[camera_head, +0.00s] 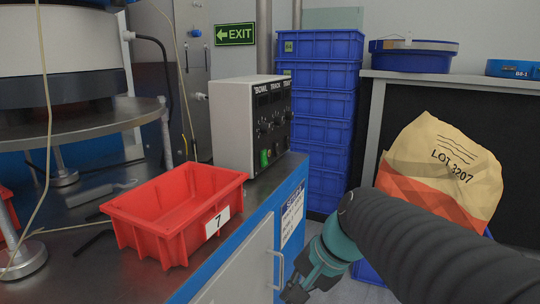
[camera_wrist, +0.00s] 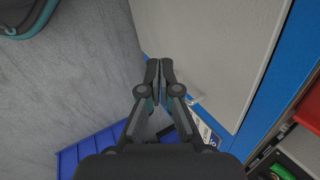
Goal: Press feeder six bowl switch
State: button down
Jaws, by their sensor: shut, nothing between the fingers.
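A grey control box (camera_head: 232,130) stands on the bench, its dark front panel (camera_head: 271,125) marked BOWL and TRACK. The panel carries several knobs and a lit green switch (camera_head: 264,158) low on its left. I cannot read a feeder number on the box. A green switch (camera_wrist: 283,172) also shows at the lower right corner of the wrist view. My gripper (camera_head: 296,291) is low in front of the bench cabinet, below and apart from the box. In the wrist view its fingers (camera_wrist: 159,64) are together with nothing between them.
A red bin (camera_head: 178,213) labelled 7 sits on the bench edge, left of my gripper. The cabinet door (camera_head: 243,272) with its handle is close beside the gripper. Stacked blue crates (camera_head: 326,130) and a LOT 3207 sack (camera_head: 440,165) stand behind. A round bowl feeder (camera_head: 75,75) is at left.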

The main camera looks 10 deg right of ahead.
aim_at(266, 163)
jog(key=w+d+r+m+t+y+p, duration=0.2)
jog(key=w+d+r+m+y, duration=0.1)
jog(key=w, duration=0.5)
jog(key=w+d+r+m+t+y+p, duration=0.2)
jog(key=w+d+r+m+y, duration=0.1)
jog(key=w+d+r+m, duration=0.3)
jog(key=w+d+r+m+t+y+p, duration=0.2)
jog(key=w+d+r+m+p, duration=0.1)
jog(key=w+m, duration=0.4)
jog(key=w+d+r, duration=0.1)
jog(key=w+d, duration=0.1)
jog(key=w, duration=0.1)
jog(key=shift+d+r+m+t+y, duration=0.25)
jog(key=shift+r+m+t+y, duration=0.05)
jog(key=shift+r+m+y, duration=0.1)
jog(key=shift+w, duration=0.1)
jog(key=x, duration=1.4)
jog(key=shift+a, duration=0.1)
